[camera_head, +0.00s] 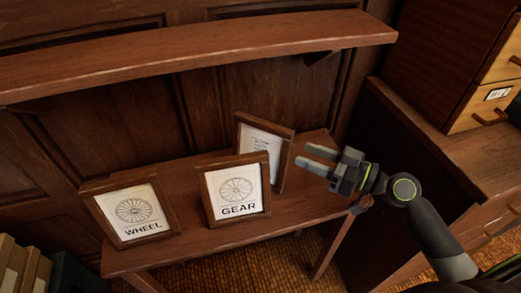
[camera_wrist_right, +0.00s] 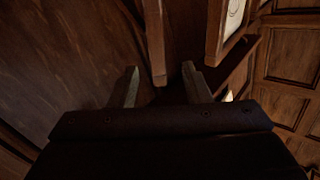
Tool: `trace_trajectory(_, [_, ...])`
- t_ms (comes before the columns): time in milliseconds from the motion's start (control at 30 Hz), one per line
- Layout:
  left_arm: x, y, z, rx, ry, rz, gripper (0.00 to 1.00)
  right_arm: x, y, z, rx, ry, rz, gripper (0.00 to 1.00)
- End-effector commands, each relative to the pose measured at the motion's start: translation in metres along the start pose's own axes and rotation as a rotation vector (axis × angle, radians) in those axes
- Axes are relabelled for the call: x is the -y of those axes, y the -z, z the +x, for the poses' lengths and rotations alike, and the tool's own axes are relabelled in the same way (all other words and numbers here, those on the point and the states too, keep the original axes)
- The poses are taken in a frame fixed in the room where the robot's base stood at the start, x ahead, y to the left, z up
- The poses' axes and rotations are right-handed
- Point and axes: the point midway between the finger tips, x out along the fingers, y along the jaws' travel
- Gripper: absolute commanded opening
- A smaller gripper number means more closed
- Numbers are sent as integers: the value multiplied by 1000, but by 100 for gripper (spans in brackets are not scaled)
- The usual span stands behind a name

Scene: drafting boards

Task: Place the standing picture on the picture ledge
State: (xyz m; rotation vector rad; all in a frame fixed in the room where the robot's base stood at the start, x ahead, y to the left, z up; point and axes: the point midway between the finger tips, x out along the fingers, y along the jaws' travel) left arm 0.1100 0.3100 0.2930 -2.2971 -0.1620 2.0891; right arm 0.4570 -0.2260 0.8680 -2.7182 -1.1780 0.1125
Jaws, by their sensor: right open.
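Three framed pictures stand on a small wooden table: the WHEEL picture (camera_head: 132,211) at left, the GEAR picture (camera_head: 236,188) in the middle, and a third picture (camera_head: 262,140) behind it, partly hidden by the GEAR frame. The picture ledge (camera_head: 200,55) is a long wooden shelf on the wall above them, with a bare top. My right gripper (camera_head: 303,155) is open and empty, just right of the third picture. In the right wrist view, a wooden frame edge (camera_wrist_right: 155,40) shows beyond and between the open fingertips (camera_wrist_right: 159,72). My left gripper is not in view.
The table's right end (camera_head: 310,203) is clear. A wooden cabinet (camera_head: 455,60) with drawers and a desk panel (camera_head: 420,130) stand at right. Box files (camera_head: 22,268) are at the lower left. Wall panelling is close behind the table.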

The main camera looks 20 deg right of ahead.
Motion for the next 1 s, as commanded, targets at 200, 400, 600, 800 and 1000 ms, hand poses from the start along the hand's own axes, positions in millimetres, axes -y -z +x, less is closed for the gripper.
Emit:
trace_trajectory(200, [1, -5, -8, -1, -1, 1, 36, 0, 3, 28, -4, 0, 3, 44])
trace_trajectory(400, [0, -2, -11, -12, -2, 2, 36, 0, 2, 48, -2, 0, 2, 44])
trace_trajectory(600, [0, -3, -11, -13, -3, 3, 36, 0, 1, 57, 0, 0, 1, 44])
trace_trajectory(800, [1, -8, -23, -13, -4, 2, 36, -2, 9, 80, -3, 1, 4, 44])
trace_trajectory(1000, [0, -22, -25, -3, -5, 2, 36, -3, 6, 103, -1, 0, 2, 44])
